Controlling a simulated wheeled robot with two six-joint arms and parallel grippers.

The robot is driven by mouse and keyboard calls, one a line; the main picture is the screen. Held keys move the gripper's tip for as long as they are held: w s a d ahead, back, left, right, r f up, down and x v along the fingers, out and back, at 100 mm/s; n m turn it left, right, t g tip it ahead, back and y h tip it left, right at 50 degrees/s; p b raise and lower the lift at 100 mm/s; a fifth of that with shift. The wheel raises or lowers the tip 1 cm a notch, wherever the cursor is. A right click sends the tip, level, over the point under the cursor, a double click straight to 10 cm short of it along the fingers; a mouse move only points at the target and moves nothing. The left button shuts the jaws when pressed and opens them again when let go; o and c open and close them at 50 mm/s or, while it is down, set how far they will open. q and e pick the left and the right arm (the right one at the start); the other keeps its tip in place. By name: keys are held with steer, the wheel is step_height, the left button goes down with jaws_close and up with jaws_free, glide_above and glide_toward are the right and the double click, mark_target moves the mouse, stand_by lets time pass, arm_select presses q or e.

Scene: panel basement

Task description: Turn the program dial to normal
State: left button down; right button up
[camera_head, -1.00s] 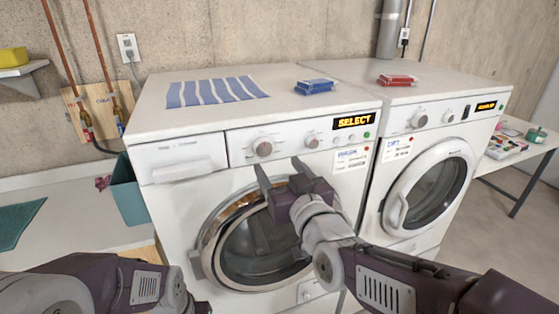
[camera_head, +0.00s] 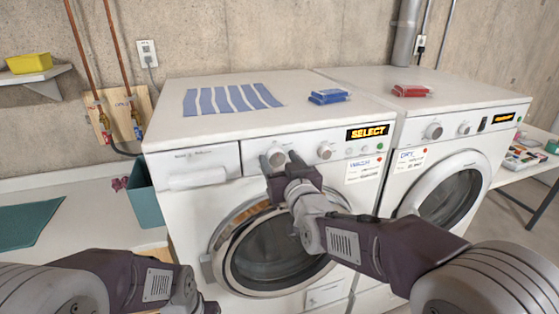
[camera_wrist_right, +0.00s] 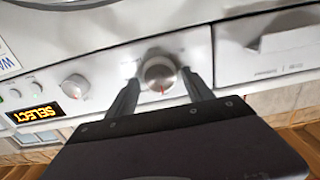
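The left washer's large silver program dial (camera_head: 277,157) sits on the front panel, left of a smaller knob (camera_head: 325,151). In the right wrist view the dial (camera_wrist_right: 160,73) shows a small red mark toward the bottom of the picture. The washer's display (camera_head: 368,132) reads SELECT. My right gripper (camera_head: 280,162) is at the dial, its fingers open on either side of it. In the right wrist view a narrow gap shows between the dial and each finger of the gripper (camera_wrist_right: 158,80). My left arm is at the lower left; its fingers are not clearly visible.
The washer's round door (camera_head: 275,250) is below the panel, behind my right arm. A dryer (camera_head: 450,150) stands to the right. Striped cloth (camera_head: 232,99), a blue pack (camera_head: 328,96) and a red pack (camera_head: 411,90) lie on top. A teal bin (camera_head: 146,203) stands at the left.

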steer(key=c, duration=1)
steer(key=shift+o, duration=0.2)
steer(key=shift+f+m+b, duration=0.2)
steer(key=shift+m+b, duration=0.4)
steer(key=shift+b, duration=0.3)
steer(key=m+b, duration=0.4)
steer(key=shift+d+f, duration=0.1)
steer(key=shift+m+b, duration=1.8)
steer(key=o, duration=1.3)
steer(key=shift+r, duration=0.2)
steer(key=shift+o, duration=0.2)
